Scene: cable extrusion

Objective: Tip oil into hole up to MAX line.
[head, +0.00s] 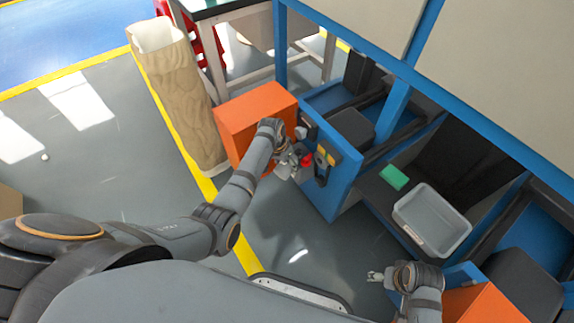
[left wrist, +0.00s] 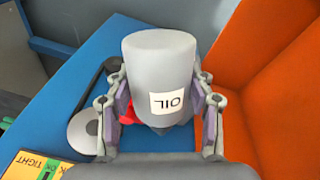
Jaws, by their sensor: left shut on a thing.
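My left gripper (left wrist: 160,112) is shut on a grey oil container (left wrist: 158,60), with one finger on each side of it. Its white label reads OIL and appears upside down in the left wrist view. A red part (left wrist: 127,116) shows behind the container; in the head view a red part (head: 307,160) is beside the left gripper (head: 290,162), at the blue machine's (head: 335,190) end. The oil hole and MAX line cannot be made out. My right gripper (head: 376,277) is at the lower right, away from the container; its finger opening is unclear.
An orange box (head: 250,115) stands close beside the left gripper. A grey disc (left wrist: 84,130) and a yellow TIGHT label (left wrist: 38,165) are on the blue surface. A grey tray (head: 432,220) and green block (head: 394,177) lie to the right. Grey floor is clear in front.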

